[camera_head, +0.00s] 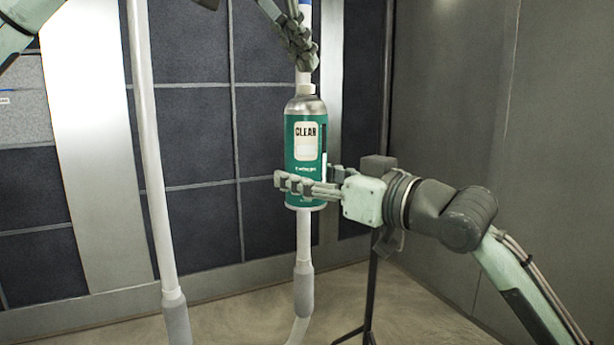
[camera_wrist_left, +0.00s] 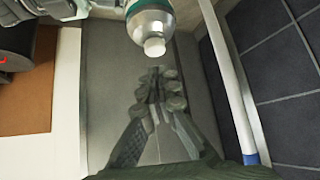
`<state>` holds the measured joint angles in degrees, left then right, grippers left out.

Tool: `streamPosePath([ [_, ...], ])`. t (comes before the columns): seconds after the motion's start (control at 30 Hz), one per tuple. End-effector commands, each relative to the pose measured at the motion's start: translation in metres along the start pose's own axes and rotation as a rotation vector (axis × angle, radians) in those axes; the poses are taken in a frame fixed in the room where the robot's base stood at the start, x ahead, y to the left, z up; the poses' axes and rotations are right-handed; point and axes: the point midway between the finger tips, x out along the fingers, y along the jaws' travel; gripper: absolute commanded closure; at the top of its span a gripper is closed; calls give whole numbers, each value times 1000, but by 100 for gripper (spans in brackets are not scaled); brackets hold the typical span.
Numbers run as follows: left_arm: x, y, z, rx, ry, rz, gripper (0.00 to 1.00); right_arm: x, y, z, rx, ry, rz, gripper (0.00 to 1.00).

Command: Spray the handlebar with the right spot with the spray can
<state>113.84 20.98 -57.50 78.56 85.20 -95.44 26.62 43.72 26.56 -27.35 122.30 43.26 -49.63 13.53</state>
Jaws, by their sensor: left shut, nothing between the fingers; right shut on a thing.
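My left gripper (camera_head: 306,60) is shut and empty just above the nozzle. In the left wrist view its closed fingers (camera_wrist_left: 160,92) lie below the white nozzle (camera_wrist_left: 154,47); whether they touch it is unclear. The handlebar's white tubes (camera_head: 148,140) have grey lower sleeves. A blue band (camera_wrist_left: 250,158) shows on a tube.
A dark stand (camera_head: 371,285) is behind my right gripper. Dark tiled panels (camera_head: 190,130) cover the back wall, and a plain grey wall (camera_head: 455,90) is at right. The floor (camera_head: 430,310) at lower right looks clear.

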Motion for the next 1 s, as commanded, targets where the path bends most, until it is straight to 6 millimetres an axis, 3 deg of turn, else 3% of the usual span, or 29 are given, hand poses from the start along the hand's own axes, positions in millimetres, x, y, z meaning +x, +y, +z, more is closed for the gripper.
streamPosePath([
  [1.0, 11, 0, 10, -1, -1, 0, 100, 0, 0, -1, -1, 3, 0, 80],
])
